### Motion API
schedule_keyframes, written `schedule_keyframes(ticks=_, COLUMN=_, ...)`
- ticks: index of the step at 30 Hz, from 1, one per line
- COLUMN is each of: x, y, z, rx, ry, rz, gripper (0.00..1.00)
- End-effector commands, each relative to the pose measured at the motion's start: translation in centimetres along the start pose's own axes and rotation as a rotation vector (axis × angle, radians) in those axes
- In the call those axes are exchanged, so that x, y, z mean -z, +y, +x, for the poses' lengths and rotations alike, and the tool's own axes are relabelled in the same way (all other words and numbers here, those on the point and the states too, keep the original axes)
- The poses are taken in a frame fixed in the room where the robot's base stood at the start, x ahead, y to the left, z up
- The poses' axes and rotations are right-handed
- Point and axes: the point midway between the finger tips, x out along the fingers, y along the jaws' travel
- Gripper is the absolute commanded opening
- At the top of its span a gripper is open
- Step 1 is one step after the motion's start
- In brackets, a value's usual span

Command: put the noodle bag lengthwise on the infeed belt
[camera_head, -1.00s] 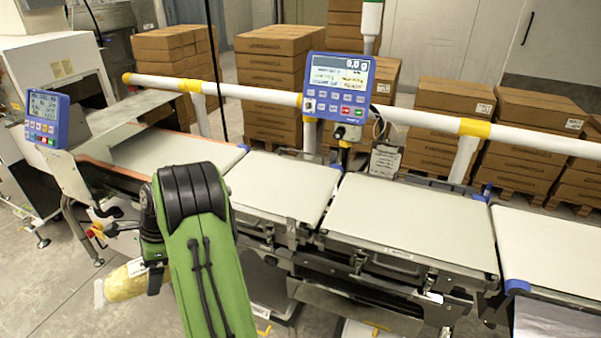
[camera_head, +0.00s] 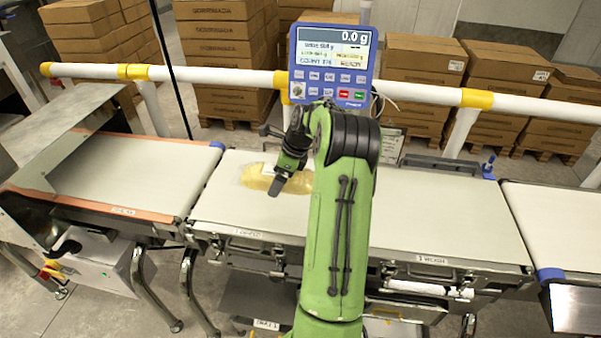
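The noodle bag (camera_head: 258,178), yellowish with clear ends, is at the infeed belt (camera_head: 225,210), the pale belt section left of the weigh belt. Its long side runs roughly along the belt, left to right. It appears to lie on the belt surface; a small gap beneath it cannot be ruled out. My gripper (camera_head: 278,187) is right at the bag, with a dark finger in front of its middle. The other finger is hidden, so whether it still grips the bag cannot be told. My green arm hides part of the belt to the right.
The weigh belt (camera_head: 455,215) continues to the right, then another belt (camera_head: 555,225). A blue display (camera_head: 332,65) reading 0.0 g stands behind the belts, near a white rail (camera_head: 415,92). An orange-edged belt (camera_head: 130,165) lies left. Stacked cartons (camera_head: 222,60) stand behind.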

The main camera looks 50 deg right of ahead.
Motion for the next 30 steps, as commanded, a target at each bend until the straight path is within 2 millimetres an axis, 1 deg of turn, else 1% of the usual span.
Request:
schedule_keyframes(ticks=2, x=-0.1, y=-0.1, z=0.2, rx=0.001, ry=-0.001, rz=0.001, gripper=0.42)
schedule_keyframes(ticks=7, x=1.3, y=-0.1, z=3.4, rx=-0.002, ry=0.000, rz=0.003, gripper=0.42)
schedule_keyframes(ticks=13, x=2.3, y=-0.1, z=5.7, rx=0.000, ry=0.000, rz=0.003, gripper=0.42)
schedule_keyframes(ticks=18, x=3.6, y=-0.1, z=8.9, rx=-0.001, ry=0.000, rz=0.004, gripper=0.42)
schedule_keyframes(ticks=20, x=3.8, y=-0.1, z=9.3, rx=0.002, ry=0.000, rz=0.002, gripper=0.42)
schedule_keyframes(ticks=26, x=3.7, y=-0.1, z=9.2, rx=0.003, ry=-0.001, rz=0.002, gripper=0.42)
schedule_keyframes(ticks=29, x=3.9, y=-0.1, z=9.4, rx=0.002, ry=-0.001, rz=0.002, gripper=0.42)
schedule_keyframes(ticks=30, x=3.9, y=-0.1, z=9.4, rx=0.001, ry=0.000, rz=0.004, gripper=1.00)
